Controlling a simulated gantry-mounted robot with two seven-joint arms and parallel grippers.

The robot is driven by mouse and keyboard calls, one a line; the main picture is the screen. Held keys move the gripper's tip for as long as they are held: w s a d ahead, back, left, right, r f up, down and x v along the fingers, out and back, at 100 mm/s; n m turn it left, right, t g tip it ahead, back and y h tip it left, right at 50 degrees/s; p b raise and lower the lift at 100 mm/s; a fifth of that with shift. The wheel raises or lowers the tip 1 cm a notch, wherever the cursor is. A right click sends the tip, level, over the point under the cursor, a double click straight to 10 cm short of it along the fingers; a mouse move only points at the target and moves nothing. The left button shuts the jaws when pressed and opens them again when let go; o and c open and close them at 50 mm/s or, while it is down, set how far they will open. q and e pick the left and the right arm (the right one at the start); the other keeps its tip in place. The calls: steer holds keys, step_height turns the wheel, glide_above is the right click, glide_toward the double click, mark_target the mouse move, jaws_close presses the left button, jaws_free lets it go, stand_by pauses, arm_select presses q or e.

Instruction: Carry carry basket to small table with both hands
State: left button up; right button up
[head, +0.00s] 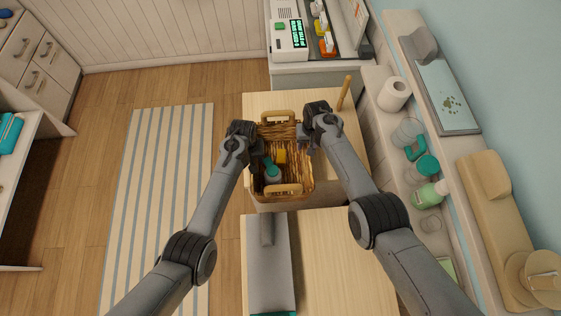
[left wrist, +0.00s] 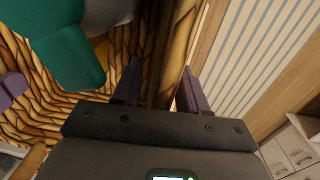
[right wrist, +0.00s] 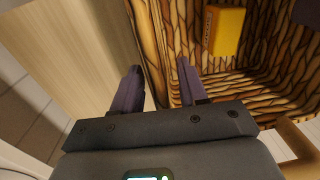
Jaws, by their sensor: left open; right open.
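The wicker carry basket (head: 297,184) stands on a light wooden table (head: 345,183) in the head view, with wooden handles at its far and near ends. It holds a teal-capped bottle (head: 272,173) and a yellow box (head: 280,156). My left gripper (head: 257,160) is at the basket's left side; in the left wrist view its open fingers (left wrist: 158,88) straddle the wicker wall (left wrist: 170,60). My right gripper (head: 304,143) is at the right side; in the right wrist view its open fingers (right wrist: 160,85) straddle the other wall (right wrist: 158,50). I cannot tell which table is the small one.
A second wooden surface (head: 345,260) with a grey board (head: 268,270) lies nearer me. A shelf with a paper roll (head: 396,92) and jars (head: 424,168) runs along the right. A counter with a register (head: 289,38) is behind. The striped rug (head: 165,190) on the left is clear.

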arm_select(q)
jaws_close()
arm_select(e)
jaws_close()
arm_select(q)
steer(key=shift+r, duration=0.1)
arm_select(e)
steer(key=shift+r, duration=0.15)
